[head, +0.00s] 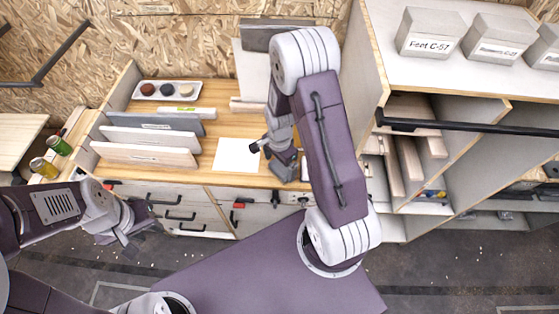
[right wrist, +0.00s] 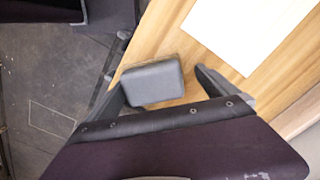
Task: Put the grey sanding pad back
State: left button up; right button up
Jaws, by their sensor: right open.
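The grey sanding pad (right wrist: 153,83) is a small dark-grey block on the wooden bench top (right wrist: 160,40), close to the bench's front edge. In the right wrist view my right gripper (right wrist: 160,88) is open, with the pad between its fingers. The pad lies nearer the left finger, with a gap to the right one. In the head view my right gripper (head: 277,158) is low over the bench, just right of a white sheet (head: 237,154). My left gripper (head: 123,238) is in front of the drawers, away from the pad; its jaw state is unclear.
A white tray (head: 188,97) with three round pieces sits at the bench's back left. Upright boards (head: 145,155) stand in front of it. Two cans (head: 44,168) stand at far left. Shelving with a dark rail (head: 465,127) and labelled boxes (head: 430,34) is on the right.

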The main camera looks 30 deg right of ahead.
aim_at(280, 165)
jog(key=shift+r, duration=0.5)
notch_tip(280, 165, up, 11)
jog(key=s+a+n+t+b, duration=0.1)
jog(key=s+a+n, duration=0.3)
jog(key=s+n, duration=0.4)
jog(key=f+n, duration=0.1)
jog(key=n, duration=0.6)
jog(key=shift+s+a+b, duration=0.25)
jog(key=shift+a+b, duration=0.1)
jog(key=shift+b, duration=0.05)
